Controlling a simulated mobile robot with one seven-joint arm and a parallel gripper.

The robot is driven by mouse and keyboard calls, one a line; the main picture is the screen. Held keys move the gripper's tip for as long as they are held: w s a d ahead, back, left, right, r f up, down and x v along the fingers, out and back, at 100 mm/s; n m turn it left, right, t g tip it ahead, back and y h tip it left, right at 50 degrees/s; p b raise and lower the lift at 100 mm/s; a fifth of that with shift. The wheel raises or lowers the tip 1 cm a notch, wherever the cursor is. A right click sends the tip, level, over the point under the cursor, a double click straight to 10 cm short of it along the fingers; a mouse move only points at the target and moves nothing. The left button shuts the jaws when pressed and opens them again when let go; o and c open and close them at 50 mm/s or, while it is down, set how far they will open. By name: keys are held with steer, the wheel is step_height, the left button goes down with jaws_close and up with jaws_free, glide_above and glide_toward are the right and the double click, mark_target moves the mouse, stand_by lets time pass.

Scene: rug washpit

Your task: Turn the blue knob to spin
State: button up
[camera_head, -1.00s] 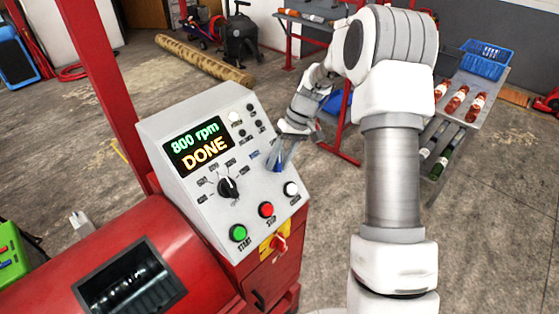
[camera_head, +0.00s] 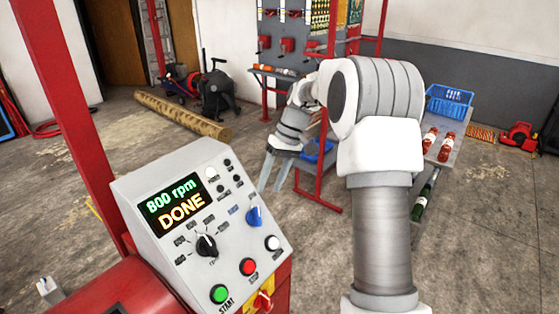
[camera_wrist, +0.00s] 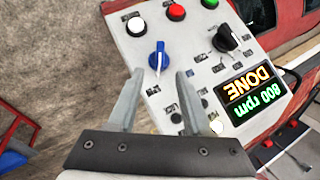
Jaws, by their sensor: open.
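The blue knob (camera_head: 254,215) sits on the right part of the grey control panel (camera_head: 150,165). It also shows in the wrist view (camera_wrist: 158,58), just beyond my fingertips, with a white pointer line on it. The labels around it are too small to read surely. The panel's display (camera_head: 174,205) reads "800 rpm DONE". My gripper (camera_head: 272,188) is open and empty, above and clear of the knob. In the wrist view its two fingers (camera_wrist: 160,82) are spread apart, with the knob between their lines and not touched.
A black knob (camera_head: 206,246) and green (camera_head: 220,294), red (camera_head: 249,267) and white (camera_head: 273,243) buttons share the panel. A red post (camera_head: 75,120) rises at its left. A rack with a blue basket (camera_head: 450,100) stands at the right. The floor behind the panel is mostly open.

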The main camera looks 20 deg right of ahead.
steer(key=v, duration=0.7)
steer(key=shift+r, duration=0.1)
steer(key=s+a+r+m+t+h, duration=0.1)
steer(key=s+a+r+h, duration=0.1)
steer(key=s+a+r, duration=0.3)
steer(key=s+r+t+h, duration=0.1)
steer(key=s+r, duration=0.2)
steer(key=s, duration=0.5)
steer(key=s+a+f+t, duration=0.1)
steer(key=s+t, duration=0.1)
steer(key=s, duration=0.6)
steer(key=s+f+m+t+h, duration=0.1)
steer(key=s+f+t, duration=0.1)
steer(key=s, duration=0.7)
steer(key=shift+a+f+m+t, duration=0.3)
steer(key=shift+a+f, duration=0.05)
steer(key=shift+a, duration=0.05)
steer(key=shift+a, duration=0.1)
